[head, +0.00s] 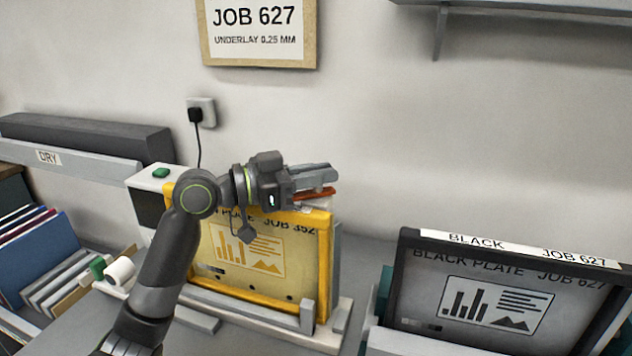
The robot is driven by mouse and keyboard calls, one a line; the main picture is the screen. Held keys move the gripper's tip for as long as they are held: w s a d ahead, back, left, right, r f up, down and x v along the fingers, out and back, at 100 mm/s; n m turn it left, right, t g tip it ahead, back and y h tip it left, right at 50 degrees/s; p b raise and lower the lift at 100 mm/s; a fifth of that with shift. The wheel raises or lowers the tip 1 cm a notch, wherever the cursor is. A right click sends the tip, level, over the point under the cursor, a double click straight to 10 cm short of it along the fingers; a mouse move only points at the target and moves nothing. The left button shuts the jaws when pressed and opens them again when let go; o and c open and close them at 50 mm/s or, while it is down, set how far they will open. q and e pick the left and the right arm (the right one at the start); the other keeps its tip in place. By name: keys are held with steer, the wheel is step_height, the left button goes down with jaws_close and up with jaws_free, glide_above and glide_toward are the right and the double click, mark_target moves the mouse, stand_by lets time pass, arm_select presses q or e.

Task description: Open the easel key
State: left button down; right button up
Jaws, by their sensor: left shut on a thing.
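A yellow-framed plate unit (255,257) marked "JOB 352" stands upright on a pale easel base (262,322) in the middle of the head view. An orange-red bar (318,194), which looks like the easel key, shows at the top right of this unit. My left gripper (318,181) is shut on it, with its fingers pointing right above the frame's top edge. The fingers hide part of the bar, and my arm covers the unit's left side. My right gripper is not in view.
A black-framed plate unit (490,302) marked "BLACK JOB 627" stands at the right. At the left are a small box with a green button (160,172), a white roll (120,271) and several folders (42,248). A sign (258,30) hangs on the wall.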

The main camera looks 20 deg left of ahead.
arm_select(q)
steer(key=shift+g, duration=0.3)
steer(key=c, duration=1.4)
jaws_free()
steer(key=shift+o, duration=0.2)
steer(key=shift+a, duration=0.1)
steer(key=shift+s+a+f+b, duration=0.15)
steer(key=shift+s+a+b, duration=0.2)
steer(key=shift+a, duration=0.2)
steer(key=b+v, duration=0.7)
steer(key=v, duration=0.8)
steer(key=shift+s+a+b, duration=0.25)
steer(key=shift+a+b, duration=0.05)
